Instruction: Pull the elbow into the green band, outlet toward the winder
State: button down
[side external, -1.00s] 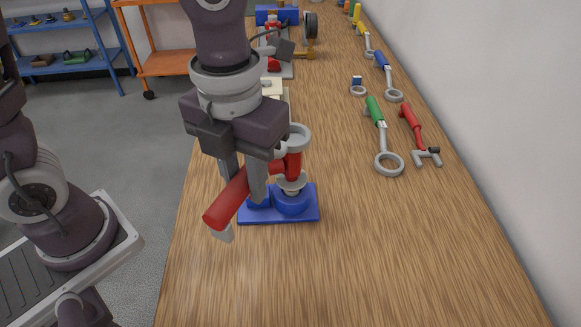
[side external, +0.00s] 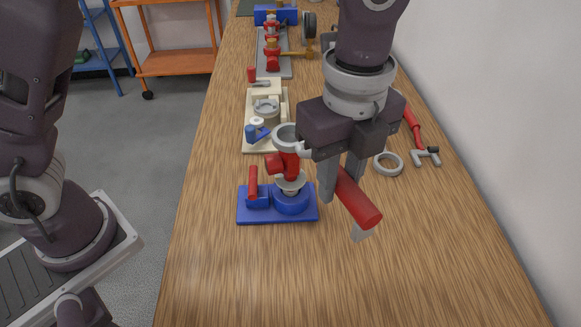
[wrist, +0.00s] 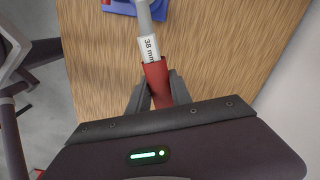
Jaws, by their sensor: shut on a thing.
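My gripper (side external: 343,190) is shut on the red handle (side external: 358,202) of a ring wrench, right of the blue-based valve. The wrist view shows the red handle (wrist: 157,84) between the fingers and a pale shank (wrist: 148,46) marked "38 mm". The wrench's grey ring (side external: 285,137) is at the top of the red elbow (side external: 289,163); I cannot tell how snugly it fits. The elbow stands upright on the blue base (side external: 277,217), and a red stub, seemingly its outlet (side external: 273,165), points left. I cannot make out a green band. A dark reel (side external: 309,25), possibly the winder, stands far back.
A red upright handle (side external: 252,182) rises from the base's left side. A cream fixture (side external: 264,142) and a grey rail with red valves (side external: 273,66) stand behind. Other wrenches lie at right, including a grey ring end (side external: 388,163). The front bench is clear.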

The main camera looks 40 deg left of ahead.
jog(key=shift+f, duration=0.1)
jog(key=shift+f, duration=1)
jog(key=s+a+m, duration=0.9)
jog(key=a+m, duration=0.2)
jog(key=w+a+m, duration=0.2)
jog(key=a+m, duration=0.7)
jog(key=a, duration=0.2)
jog(key=shift+w+m, duration=0.25)
jog(key=shift+m, duration=0.05)
dwell(0.9)
